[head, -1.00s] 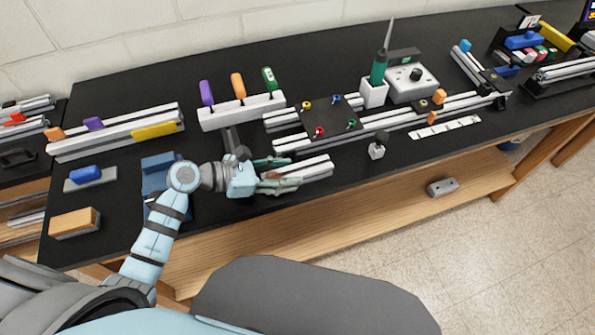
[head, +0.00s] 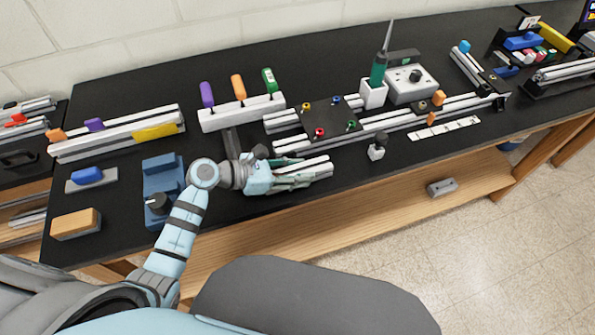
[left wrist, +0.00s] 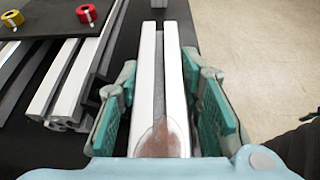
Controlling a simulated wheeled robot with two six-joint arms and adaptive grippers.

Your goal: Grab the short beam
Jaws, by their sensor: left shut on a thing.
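The short beam (head: 318,169) is a white slotted extrusion near the front edge of the black bench. It also shows in the left wrist view (left wrist: 174,60), lying lengthwise between the jaws with a brownish patch at its near end. My left gripper (head: 304,178) is at the beam's left part, its teal finger pads (left wrist: 168,115) on either side of it and shut on it. The gripper hides the beam's left end in the head view. I cannot tell whether the beam is off the bench. My right gripper does not show.
Longer extrusions with a dark plate (head: 331,117) lie just behind the beam. A white rack (head: 241,111) holds purple, orange and green handled tools. A blue fixture (head: 162,182) stands left of my arm. A small grey block (head: 376,152) sits to the right.

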